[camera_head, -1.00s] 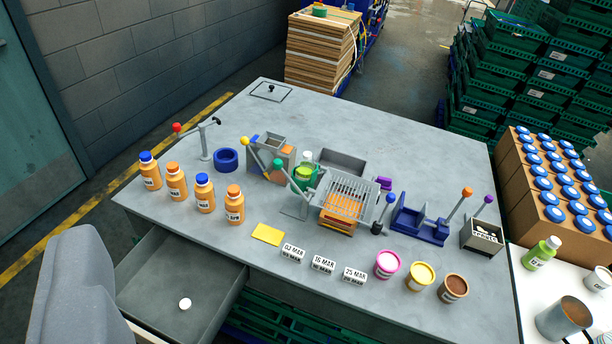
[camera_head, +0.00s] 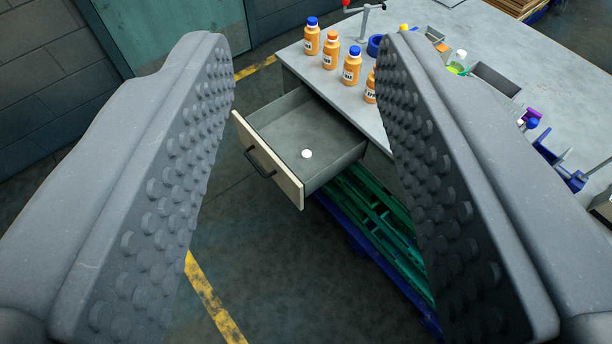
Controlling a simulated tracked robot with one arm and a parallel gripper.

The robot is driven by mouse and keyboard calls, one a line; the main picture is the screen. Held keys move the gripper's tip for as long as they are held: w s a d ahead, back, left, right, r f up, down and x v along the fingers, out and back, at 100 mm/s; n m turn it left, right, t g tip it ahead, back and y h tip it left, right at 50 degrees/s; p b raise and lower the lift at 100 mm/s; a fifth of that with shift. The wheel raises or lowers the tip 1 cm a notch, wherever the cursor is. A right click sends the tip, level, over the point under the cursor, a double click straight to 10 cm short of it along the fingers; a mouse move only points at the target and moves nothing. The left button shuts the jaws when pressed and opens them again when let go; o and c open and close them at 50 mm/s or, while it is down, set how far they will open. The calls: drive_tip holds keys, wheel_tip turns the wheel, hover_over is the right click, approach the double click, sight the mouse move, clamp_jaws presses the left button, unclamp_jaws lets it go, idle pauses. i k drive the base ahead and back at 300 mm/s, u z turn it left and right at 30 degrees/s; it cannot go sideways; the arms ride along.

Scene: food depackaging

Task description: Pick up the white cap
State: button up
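The white cap (camera_head: 307,154) is a small round white piece lying on the floor of the open grey drawer (camera_head: 279,128). The drawer is pulled out from the table's left front and has a pale front panel with a dark handle (camera_head: 259,163). My gripper (camera_head: 304,50) is open and empty, with one large grey studded finger on each side of the picture. The cap shows in the gap between the fingers, well beyond them and not touched. The right finger hides part of the table.
Orange bottles (camera_head: 330,50) with blue and orange caps stand on the grey table (camera_head: 446,22) above the drawer. A grey tray (camera_head: 497,78) and blue fixtures (camera_head: 563,172) are at right. Green crates (camera_head: 372,212) lie under the table. Floor before the drawer is clear.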

sight(306, 154)
drive_tip(key=z, duration=0.2)
drive_tip(key=i, duration=1.25)
drive_tip(key=u, duration=0.3)
